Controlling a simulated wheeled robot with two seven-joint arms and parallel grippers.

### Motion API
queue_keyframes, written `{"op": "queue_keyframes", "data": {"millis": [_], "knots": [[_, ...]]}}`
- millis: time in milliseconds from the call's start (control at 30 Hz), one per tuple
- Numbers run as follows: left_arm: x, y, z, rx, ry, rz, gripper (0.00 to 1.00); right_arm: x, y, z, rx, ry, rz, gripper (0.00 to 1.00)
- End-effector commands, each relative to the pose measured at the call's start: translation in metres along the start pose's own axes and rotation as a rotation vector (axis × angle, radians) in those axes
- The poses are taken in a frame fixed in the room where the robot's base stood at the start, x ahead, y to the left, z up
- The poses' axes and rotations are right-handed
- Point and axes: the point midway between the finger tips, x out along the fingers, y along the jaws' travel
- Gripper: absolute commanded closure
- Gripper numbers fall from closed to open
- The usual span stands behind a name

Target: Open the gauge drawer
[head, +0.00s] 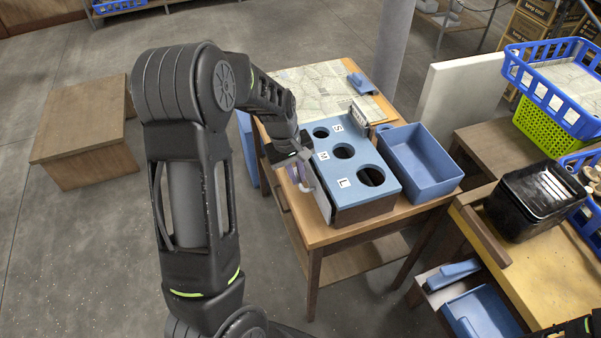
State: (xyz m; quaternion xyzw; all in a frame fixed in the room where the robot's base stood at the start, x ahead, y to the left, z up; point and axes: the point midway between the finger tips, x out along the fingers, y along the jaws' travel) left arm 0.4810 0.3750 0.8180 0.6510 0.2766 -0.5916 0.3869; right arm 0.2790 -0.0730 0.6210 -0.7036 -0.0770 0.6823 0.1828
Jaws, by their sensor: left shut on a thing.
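The gauge box (325,162) stands on a small wooden table. Its blue top has three round holes marked S, M and L. The gauge drawer's pale front (321,201) is on the box's left side, close against the body; I cannot tell whether there is a small gap. My left gripper (302,172) is at this front, shut on what looks like the drawer handle. The gripper and wrist hide most of the handle and the far part of the front. My right gripper is out of view; only a bit of my right arm shows at the bottom right corner.
A blue bin (418,162) stands right of the gauge box on the wooden table (345,236). A black tray (536,198) and blue crates stand on the benches at right. The floor (90,240) left of the table is clear up to a low wooden box (80,120).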

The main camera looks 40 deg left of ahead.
Motion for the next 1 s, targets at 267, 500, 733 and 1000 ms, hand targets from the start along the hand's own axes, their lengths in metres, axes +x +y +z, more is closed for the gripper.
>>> {"op": "queue_keyframes", "data": {"millis": [267,500,733,1000], "knots": [[-0.012,-0.071,-0.002,-0.008,0.002,0.001,1.0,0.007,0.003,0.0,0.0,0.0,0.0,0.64],[-0.019,-0.106,-0.002,-0.003,0.001,0.001,1.0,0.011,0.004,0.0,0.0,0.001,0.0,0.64],[-0.019,-0.107,-0.002,-0.001,0.0,0.0,1.0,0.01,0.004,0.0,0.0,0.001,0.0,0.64],[-0.019,-0.106,-0.002,-0.001,0.0,0.0,0.71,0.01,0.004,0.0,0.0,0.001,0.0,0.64]]}}
